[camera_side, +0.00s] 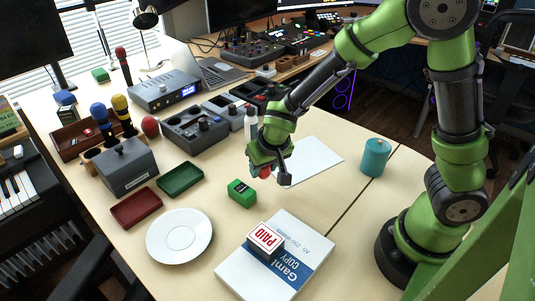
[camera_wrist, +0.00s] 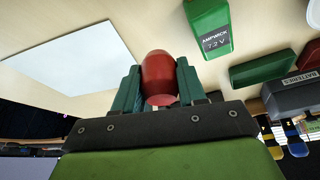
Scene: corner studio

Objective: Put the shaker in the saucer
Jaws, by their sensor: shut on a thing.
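The shaker (camera_wrist: 158,72) is a red, rounded, egg-like thing between the two fingers of my gripper (camera_wrist: 158,84) in the wrist view. In the side view only a small red part of the shaker (camera_side: 265,173) shows below my gripper (camera_side: 269,172). My gripper is shut on it and holds it near the green battery, right of and behind the saucer. The saucer (camera_side: 180,236) is a round white dish on the table at the front left.
A green battery (camera_side: 242,193) stands between my gripper and the saucer. A red tray (camera_side: 136,208) and a green tray (camera_side: 180,179) lie behind the saucer. A paper pack (camera_side: 240,279) bearing a PAID stamp block (camera_side: 265,242) lies to its right.

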